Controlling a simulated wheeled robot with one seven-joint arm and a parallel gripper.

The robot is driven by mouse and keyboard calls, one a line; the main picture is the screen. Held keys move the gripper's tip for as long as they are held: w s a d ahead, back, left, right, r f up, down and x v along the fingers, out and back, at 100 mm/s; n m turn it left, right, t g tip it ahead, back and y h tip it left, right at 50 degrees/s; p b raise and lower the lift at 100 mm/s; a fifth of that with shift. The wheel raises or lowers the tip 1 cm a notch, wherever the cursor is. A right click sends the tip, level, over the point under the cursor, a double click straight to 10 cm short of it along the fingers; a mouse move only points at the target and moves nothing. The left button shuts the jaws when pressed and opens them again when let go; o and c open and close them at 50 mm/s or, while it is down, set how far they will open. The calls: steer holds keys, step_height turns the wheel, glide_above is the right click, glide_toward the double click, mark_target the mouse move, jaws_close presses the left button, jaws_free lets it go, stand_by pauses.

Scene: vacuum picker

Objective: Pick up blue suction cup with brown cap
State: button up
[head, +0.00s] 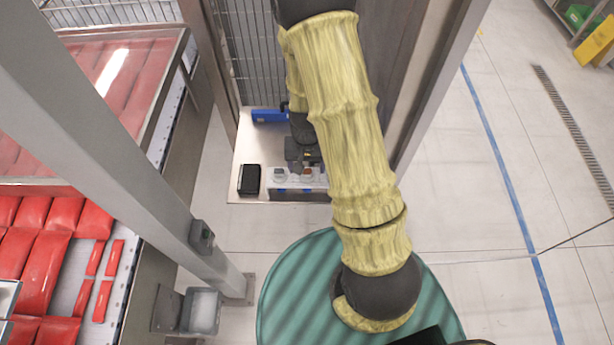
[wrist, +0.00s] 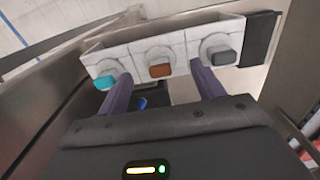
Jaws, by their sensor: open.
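In the wrist view a white holder (wrist: 190,42) carries a row of three capped pieces. The middle one has a brown cap (wrist: 160,71); a blue part (wrist: 141,103) shows below and left of it, partly hidden by my gripper body. My gripper (wrist: 161,74) is open, its two purple fingers on either side of the brown cap with visible gaps. I cannot tell whether they are level with it. In the head view the brown cap (head: 307,171) is small, just in front of my gripper (head: 304,162).
A teal cap (wrist: 105,82) sits left of the brown one and a dark grey cap (wrist: 223,57) right, each close to a finger. A black box (head: 249,180) stands beside the holder. A blue object (head: 268,116) lies farther back. A grey post (head: 110,130) stands left.

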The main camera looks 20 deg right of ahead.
mark_target(308, 177)
steer(key=shift+f, duration=1.3)
steer(key=shift+c, duration=0.5)
steer(key=c, duration=0.8)
